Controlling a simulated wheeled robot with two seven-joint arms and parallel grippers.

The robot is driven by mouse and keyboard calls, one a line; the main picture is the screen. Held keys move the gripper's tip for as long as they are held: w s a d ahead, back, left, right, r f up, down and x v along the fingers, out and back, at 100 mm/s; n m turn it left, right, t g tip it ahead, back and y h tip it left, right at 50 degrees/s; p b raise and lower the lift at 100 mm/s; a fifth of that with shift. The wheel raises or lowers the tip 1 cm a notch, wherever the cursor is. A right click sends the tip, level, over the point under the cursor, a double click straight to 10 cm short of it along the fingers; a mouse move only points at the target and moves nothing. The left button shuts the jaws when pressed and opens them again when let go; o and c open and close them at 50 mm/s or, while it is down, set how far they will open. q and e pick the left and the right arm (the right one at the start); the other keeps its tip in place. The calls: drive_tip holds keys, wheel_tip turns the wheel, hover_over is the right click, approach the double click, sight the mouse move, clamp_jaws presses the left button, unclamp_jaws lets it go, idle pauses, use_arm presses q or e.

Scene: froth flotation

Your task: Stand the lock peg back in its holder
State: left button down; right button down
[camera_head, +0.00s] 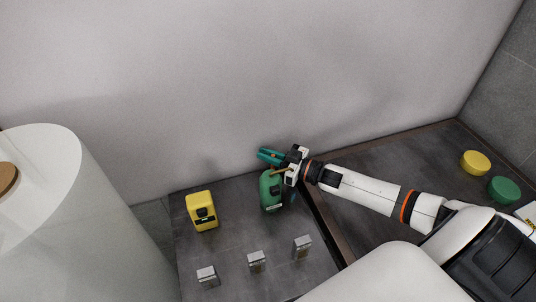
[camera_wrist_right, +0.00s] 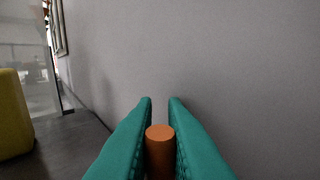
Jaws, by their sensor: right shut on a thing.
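My right gripper (camera_head: 268,156) has teal fingers and is above and behind the green unit (camera_head: 271,190), close to the back wall. In the right wrist view the fingers are shut on an orange-brown round peg (camera_wrist_right: 159,150), likely the lock peg, with its end showing between them. In the head view a thin tan piece (camera_head: 281,171) shows below the fingers by the green unit's top. It may be the same peg; whether it touches the unit is unclear. I cannot tell which thing is the peg's holder. My left gripper is not in view.
A yellow unit (camera_head: 202,211) stands left of the green one; it also shows in the wrist view (camera_wrist_right: 13,114). Several small metal blocks (camera_head: 256,262) stand in front on the dark top (camera_head: 230,240). Yellow (camera_head: 475,163) and green (camera_head: 503,190) round pieces lie at the right.

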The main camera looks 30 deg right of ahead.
drive_tip(key=shift+f+b, duration=0.5)
drive_tip(key=shift+f, duration=0.3)
drive_tip(key=c, duration=1.4)
unclamp_jaws()
drive_tip(key=shift+r, duration=0.2)
drive_tip(key=shift+d, duration=0.1)
drive_tip(key=shift+a+b+v, duration=0.2)
drive_tip(key=shift+b+v, duration=0.8)
drive_tip(key=shift+v, duration=4.95)
